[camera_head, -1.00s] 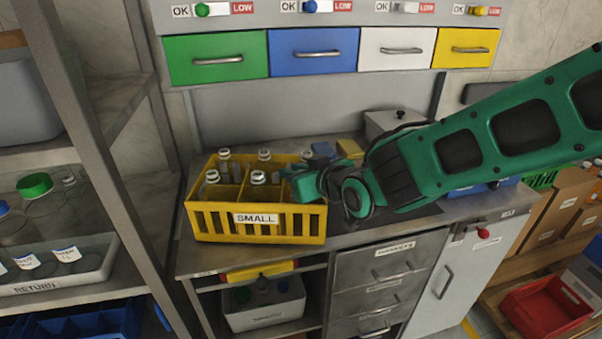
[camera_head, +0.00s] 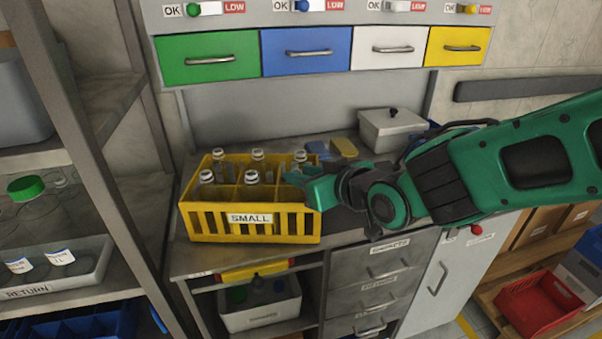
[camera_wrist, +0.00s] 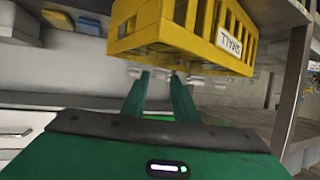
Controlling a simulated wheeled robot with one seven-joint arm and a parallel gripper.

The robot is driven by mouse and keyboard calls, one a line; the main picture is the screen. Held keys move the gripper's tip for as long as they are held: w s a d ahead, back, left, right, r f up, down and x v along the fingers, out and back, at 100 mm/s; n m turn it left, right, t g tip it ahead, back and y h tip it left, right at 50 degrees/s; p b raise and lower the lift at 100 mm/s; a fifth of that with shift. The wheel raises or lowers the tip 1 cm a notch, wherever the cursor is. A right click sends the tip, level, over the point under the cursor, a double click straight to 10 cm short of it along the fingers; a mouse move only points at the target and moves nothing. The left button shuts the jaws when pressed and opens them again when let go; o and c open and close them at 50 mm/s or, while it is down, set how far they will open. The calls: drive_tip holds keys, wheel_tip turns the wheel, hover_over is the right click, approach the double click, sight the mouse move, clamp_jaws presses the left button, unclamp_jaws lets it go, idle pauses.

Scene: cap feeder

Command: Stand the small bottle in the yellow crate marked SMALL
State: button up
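The yellow crate marked SMALL (camera_head: 250,238) stands on the bench in the head view, and its label shows upside down in the wrist view (camera_wrist: 229,40). Several clear bottles stand upright in its cells, such as a front one (camera_head: 251,178) and a back right one (camera_head: 301,157). I cannot tell which is the task's small bottle. My gripper (camera_head: 303,181) is at the crate's right end and hides the front right cell. In the wrist view its two fingers (camera_wrist: 162,76) are apart, with no bottle visible between them.
A grey lidded box (camera_head: 391,130) and a yellow block (camera_head: 344,147) sit on the bench behind my arm. Drawers in green, blue, white and yellow (camera_head: 459,47) hang above the bench. A metal shelf upright (camera_head: 88,130) stands left of the crate.

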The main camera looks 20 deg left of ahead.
drive_tip(key=shift+v, duration=2.45)
drive_tip(key=shift+d, duration=0.1)
drive_tip(key=w+d+f+m+h, duration=0.1)
drive_tip(key=d+f+m+h, duration=0.15)
drive_tip(key=d, duration=0.75)
drive_tip(key=w+d+f+m+g+h, duration=0.1)
drive_tip(key=w+d+f+m+h, duration=0.15)
drive_tip(key=d, duration=0.75)
drive_tip(key=w+d+f+m+h, duration=0.15)
drive_tip(key=d+h, duration=0.25)
drive_tip(key=d, duration=0.7)
drive_tip(key=s+d+f+m+g+h, duration=0.1)
drive_tip(key=s+d+m+g+h, duration=0.2)
drive_tip(key=s+d, duration=0.7)
drive_tip(key=s+d+m+g+y, duration=0.2)
drive_tip(key=s+d+m+g, duration=0.2)
drive_tip(key=s+d+m, duration=0.3)
drive_tip(key=s+d+f, duration=0.1)
drive_tip(key=s+d, duration=0.3)
drive_tip(key=s, duration=0.4)
drive_tip(key=shift+s+d+g, duration=0.2)
drive_tip(key=shift+g, duration=0.1)
